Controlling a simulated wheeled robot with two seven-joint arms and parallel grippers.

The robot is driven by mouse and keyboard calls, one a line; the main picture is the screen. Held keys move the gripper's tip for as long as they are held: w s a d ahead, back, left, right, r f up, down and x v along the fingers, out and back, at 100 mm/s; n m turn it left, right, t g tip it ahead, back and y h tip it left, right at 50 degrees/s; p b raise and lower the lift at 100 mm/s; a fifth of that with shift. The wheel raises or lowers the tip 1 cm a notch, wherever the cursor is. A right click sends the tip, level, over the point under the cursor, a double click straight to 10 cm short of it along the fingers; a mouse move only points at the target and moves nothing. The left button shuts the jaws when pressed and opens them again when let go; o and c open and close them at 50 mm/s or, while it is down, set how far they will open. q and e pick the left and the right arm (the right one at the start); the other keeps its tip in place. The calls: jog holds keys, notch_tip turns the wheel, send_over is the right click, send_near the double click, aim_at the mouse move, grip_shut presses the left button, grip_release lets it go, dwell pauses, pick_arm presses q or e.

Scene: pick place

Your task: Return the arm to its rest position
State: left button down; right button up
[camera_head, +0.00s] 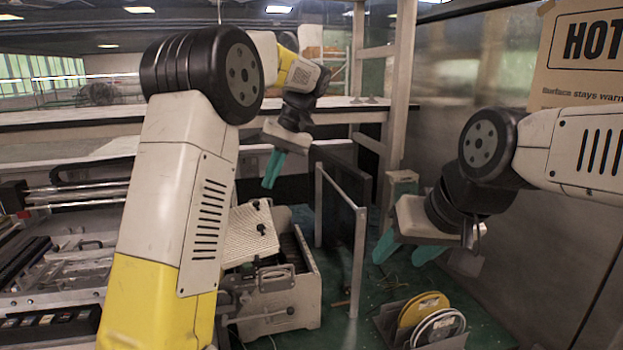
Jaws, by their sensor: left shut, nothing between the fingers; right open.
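My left arm, yellow and white with black joints, rises on the left and reaches over to the back. My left gripper (271,170) hangs at the upper middle with its teal fingers shut and nothing between them. It is above and behind the grey machine on the green work surface. My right arm comes in from the right edge. My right gripper (405,253) is open, its teal fingers pointing down over the right part of the green surface (375,285). I see nothing between its fingers.
A grey metal frame (358,262) stands upright between the grippers. A rack with yellow and white discs (424,311) sits at the front right. A grey machine (275,295) stands in the middle, other machinery (60,275) at left. A wall with a HOT sign (585,50) bounds the right.

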pick_arm(q)
jog(key=s+a+r+m+t+h, duration=0.1)
jog(key=s+a+t+h, duration=0.1)
jog(key=s, duration=0.5)
jog(key=s+a+r+m+t+h, duration=0.1)
jog(key=s+a+h, duration=0.2)
jog(key=s, duration=0.4)
jog(key=s+d+f+t+h, duration=0.1)
jog(key=s+f+t, duration=0.3)
jog(key=s, duration=0.8)
jog(key=shift+s+f+m+h, duration=0.15)
jog(key=shift+f+m+h, duration=0.25)
jog(key=shift+f, duration=0.15)
